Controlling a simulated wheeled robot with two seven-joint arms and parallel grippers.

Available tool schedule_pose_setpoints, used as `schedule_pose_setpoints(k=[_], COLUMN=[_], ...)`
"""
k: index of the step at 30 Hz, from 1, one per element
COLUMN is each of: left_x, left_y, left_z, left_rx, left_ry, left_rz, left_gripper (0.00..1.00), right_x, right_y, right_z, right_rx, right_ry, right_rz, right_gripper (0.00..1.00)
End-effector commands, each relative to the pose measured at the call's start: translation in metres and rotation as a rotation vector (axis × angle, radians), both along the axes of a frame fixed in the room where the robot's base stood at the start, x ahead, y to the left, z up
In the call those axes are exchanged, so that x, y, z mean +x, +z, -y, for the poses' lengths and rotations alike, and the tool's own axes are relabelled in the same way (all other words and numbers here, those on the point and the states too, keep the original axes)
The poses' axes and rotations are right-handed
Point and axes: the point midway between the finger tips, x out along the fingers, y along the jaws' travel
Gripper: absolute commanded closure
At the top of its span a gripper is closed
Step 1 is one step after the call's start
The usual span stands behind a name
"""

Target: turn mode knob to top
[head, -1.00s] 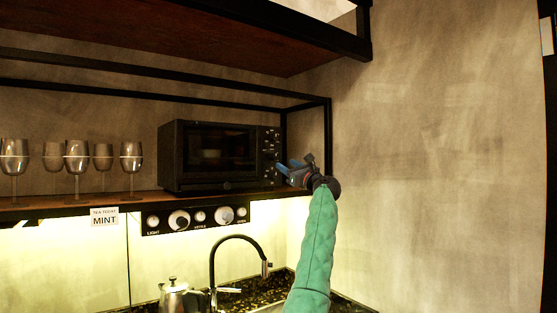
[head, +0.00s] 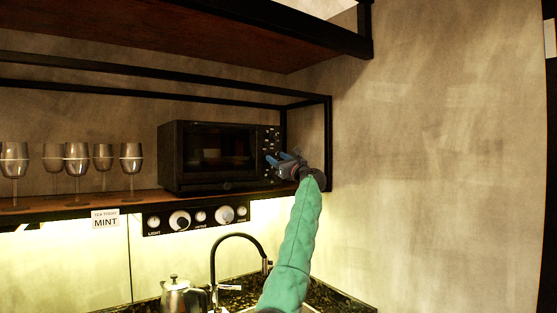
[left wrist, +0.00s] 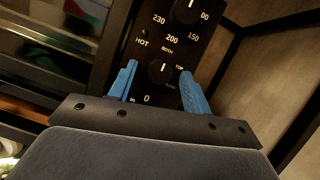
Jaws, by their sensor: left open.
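The black oven (head: 215,158) stands on the wooden shelf, its control strip at its right side. My left gripper (head: 282,160) is at that strip, open, with blue fingers. In the left wrist view the mode knob (left wrist: 160,71) is a round black knob between the two open fingers (left wrist: 158,74), with a gap visible on each side. Its white mark points roughly up, towards the label BOTH; the label TOP is to its upper right, beside the right finger. Whether the fingers reach around the knob in depth, I cannot tell. My right gripper is not in view.
A temperature knob (left wrist: 187,11) sits just above the mode knob. The black shelf frame (head: 328,145) stands close to the right of my gripper. Several glasses (head: 76,160) stand left on the shelf. A black tap (head: 238,238) and a metal pot (head: 178,295) are below.

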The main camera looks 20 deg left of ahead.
Motion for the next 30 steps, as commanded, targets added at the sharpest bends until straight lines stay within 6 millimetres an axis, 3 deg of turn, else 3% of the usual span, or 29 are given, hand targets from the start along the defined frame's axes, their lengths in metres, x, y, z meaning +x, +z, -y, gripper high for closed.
schedule_pose_setpoints(k=[2, 6, 9, 22, 30], left_x=[0.0, 0.0, 0.0, -0.001, -0.003], left_y=[0.0, 0.0, 0.0, -0.002, 0.0], left_z=[0.0, 0.0, 0.0, 0.0, -0.001], left_rx=[0.0, 0.0, 0.0, 0.057, 0.184], left_ry=[0.0, 0.0, 0.0, -0.001, -0.003], left_rz=[0.0, 0.0, 0.0, -0.074, -0.236], left_gripper=[0.53, 0.81, 0.96, 0.96, 0.96], right_x=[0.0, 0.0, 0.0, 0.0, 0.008], right_y=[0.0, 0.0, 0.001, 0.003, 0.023], right_z=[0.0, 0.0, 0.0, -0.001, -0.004], right_rx=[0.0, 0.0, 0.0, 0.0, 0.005], right_ry=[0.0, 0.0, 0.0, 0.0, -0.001], right_rz=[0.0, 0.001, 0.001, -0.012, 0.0], right_gripper=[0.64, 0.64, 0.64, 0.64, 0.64])
